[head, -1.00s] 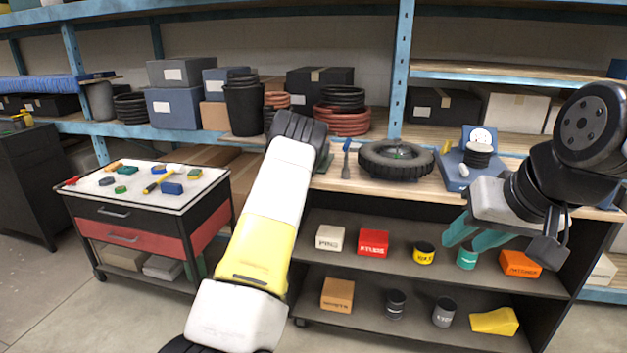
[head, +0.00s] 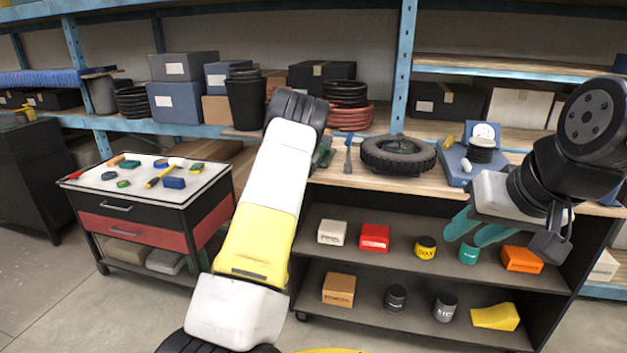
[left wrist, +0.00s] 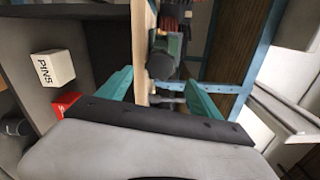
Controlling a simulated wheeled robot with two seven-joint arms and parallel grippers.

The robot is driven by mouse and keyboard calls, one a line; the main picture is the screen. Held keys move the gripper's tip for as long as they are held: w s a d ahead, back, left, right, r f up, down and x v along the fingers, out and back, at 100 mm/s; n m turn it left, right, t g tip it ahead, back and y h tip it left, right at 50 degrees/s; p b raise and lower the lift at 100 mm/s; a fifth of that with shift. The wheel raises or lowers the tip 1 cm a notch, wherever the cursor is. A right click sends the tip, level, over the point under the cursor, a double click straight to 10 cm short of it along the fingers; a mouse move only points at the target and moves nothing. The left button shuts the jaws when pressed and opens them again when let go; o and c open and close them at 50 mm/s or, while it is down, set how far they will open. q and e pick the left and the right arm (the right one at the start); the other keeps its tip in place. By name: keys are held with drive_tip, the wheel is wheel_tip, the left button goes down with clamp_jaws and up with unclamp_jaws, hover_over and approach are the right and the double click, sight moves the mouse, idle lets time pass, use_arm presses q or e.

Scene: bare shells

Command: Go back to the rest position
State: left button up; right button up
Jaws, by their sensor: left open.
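My left arm (head: 270,205), white and yellow, rises through the middle of the head view; its gripper is mostly hidden behind the arm's dark end there. In the left wrist view my left gripper (left wrist: 160,92) shows two teal fingers spread apart with nothing held between them. The edge of the wooden bench top lies beyond them. My right gripper (head: 477,232) hangs at the right of the head view in front of the shelf unit, its teal fingers apart and empty. It overlaps the view of the teal can (head: 468,252); I cannot tell the distance.
A workbench (head: 345,178) carries a tire (head: 398,155) and a blue device (head: 455,165). Boxes and cans stand on its shelves, including a red box (head: 375,237) and a white box (left wrist: 54,68). A tool cart (head: 130,215) stands left, with open floor before it.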

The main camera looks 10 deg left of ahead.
use_arm(q)
drive_tip(key=s+a+r+n+g+y, duration=0.2)
drive_tip(key=s+r+n+g, duration=0.1)
drive_tip(key=r+n, duration=0.55)
drive_tip(key=s+d+r+n+g+h, duration=0.1)
drive_tip(key=s+d+r+n+g, duration=0.1)
drive_tip(key=s+r+n, duration=0.3)
drive_tip(key=s+d+r+n+g, duration=0.1)
drive_tip(key=s+d+r, duration=0.2)
drive_tip(key=s, duration=0.3)
drive_tip(key=s+d+n+g+h, duration=0.1)
drive_tip(key=s+d+g, duration=0.1)
drive_tip(key=s, duration=0.8)
drive_tip(key=s+d+r+n+g, duration=0.1)
drive_tip(key=s+d+n+g, duration=0.1)
drive_tip(key=s, duration=0.8)
drive_tip(key=s+d+r+n+g+h, duration=0.1)
drive_tip(key=s+d, duration=0.3)
drive_tip(key=s, duration=0.7)
drive_tip(key=shift+d+r+n+g+h, duration=0.3)
drive_tip(key=shift+n+g, duration=0.1)
drive_tip(key=shift+n, duration=0.25)
